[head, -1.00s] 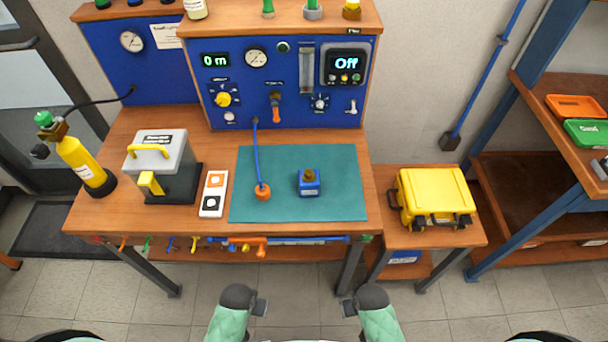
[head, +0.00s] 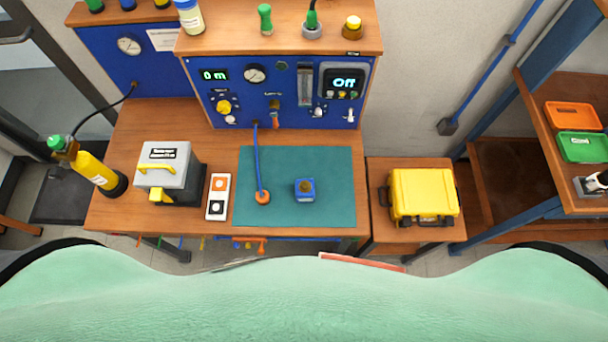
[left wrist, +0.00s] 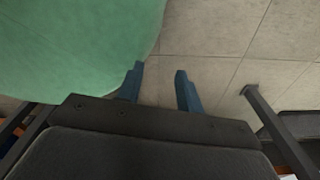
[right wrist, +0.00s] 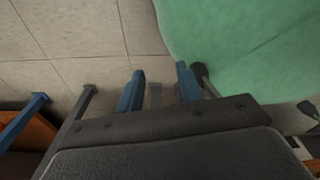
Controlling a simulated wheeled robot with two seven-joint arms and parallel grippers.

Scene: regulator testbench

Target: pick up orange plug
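An orange round plug (head: 263,197) sits at the lower end of a blue hose (head: 258,160) on the left part of the green mat (head: 330,212). A blue block with a brass-coloured top (head: 304,189) stands to its right on the mat. My left gripper (left wrist: 160,70) is open, with nothing between its fingers, over the tiled floor. My right gripper (right wrist: 160,70) is also open and empty over the floor. Neither gripper shows in the head view, where my green body covers the lower part.
A blue panel (head: 235,112) stands behind the mat. A yellow case (head: 424,194) sits on the side table to the right. The mat's front is clear.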

